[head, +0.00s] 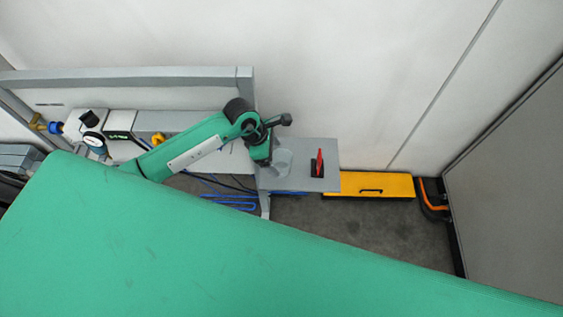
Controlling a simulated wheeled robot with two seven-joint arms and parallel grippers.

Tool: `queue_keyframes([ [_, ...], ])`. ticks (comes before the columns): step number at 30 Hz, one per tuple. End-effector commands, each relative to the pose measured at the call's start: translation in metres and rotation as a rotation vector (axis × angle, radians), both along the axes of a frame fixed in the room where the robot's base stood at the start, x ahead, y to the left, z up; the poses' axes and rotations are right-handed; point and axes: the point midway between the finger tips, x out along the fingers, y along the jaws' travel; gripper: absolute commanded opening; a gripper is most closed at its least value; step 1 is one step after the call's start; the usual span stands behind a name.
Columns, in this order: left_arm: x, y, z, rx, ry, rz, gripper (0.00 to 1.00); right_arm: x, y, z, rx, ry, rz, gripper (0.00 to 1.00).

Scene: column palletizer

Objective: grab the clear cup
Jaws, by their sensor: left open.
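The clear cup (283,161) shows as a pale see-through shape on the grey plate (328,146) at the end of the bench. My left gripper (265,162) is open and points down at the cup's left side. It partly overlaps the cup's left edge in this view. I cannot tell whether its fingers touch the cup or are around it. My right gripper is not in view.
A red lever on a black base (318,165) stands on the plate, right of the cup. A yellow box (375,184) lies beyond the plate. A grey rail (150,82) runs behind my left arm, with gauges (92,119) at left. A grey panel (515,180) stands at right.

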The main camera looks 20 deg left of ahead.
Motion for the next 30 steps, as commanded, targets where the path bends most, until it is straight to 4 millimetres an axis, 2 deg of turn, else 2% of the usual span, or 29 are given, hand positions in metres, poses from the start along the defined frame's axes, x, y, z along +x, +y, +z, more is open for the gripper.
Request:
queue_keyframes([
  [8,0.005,-0.011,-0.014,-0.003,0.003,0.001,0.87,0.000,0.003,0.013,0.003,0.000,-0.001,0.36],
  [12,0.011,-0.021,-0.028,-0.003,0.004,0.002,0.87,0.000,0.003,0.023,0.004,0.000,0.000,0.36],
  [18,0.013,-0.026,-0.047,-0.001,0.001,0.001,0.87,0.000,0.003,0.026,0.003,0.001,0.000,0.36],
  [26,0.014,-0.027,-0.050,-0.002,-0.001,0.000,0.87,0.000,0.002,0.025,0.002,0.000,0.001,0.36],
  [30,0.014,-0.026,-0.050,-0.002,-0.001,0.000,0.60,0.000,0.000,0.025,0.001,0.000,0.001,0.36],
])
